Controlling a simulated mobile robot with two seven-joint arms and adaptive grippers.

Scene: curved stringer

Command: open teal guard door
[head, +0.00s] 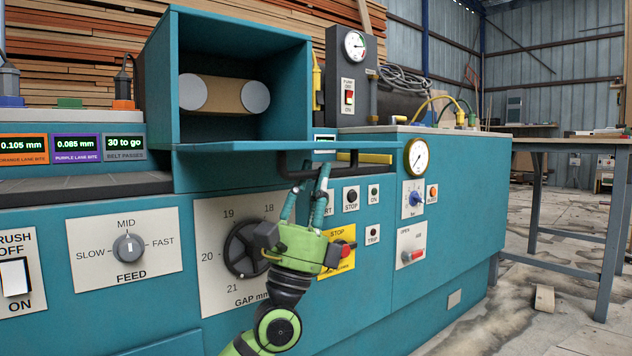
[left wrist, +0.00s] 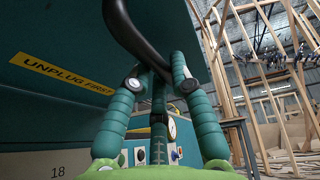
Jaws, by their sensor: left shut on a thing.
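The teal guard door (head: 235,148) is swung down and lies about level at the lower edge of the teal housing (head: 290,100), seen nearly edge-on. The housing mouth is open, showing a tan roller (head: 225,95) with pale round ends inside. A black bar handle (head: 292,174) hangs at the door's right part; it also shows as a thick curved bar in the left wrist view (left wrist: 122,28). My left gripper (head: 322,178) reaches up from below, its teal fingers (left wrist: 155,70) shut on the handle. My right gripper is not in view.
Below the door, the teal machine front carries a black gap handwheel (head: 245,248), a feed knob (head: 129,247) and a yellow stop panel (head: 337,255) close to my left wrist. A gauge (head: 417,156) stands to the right.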

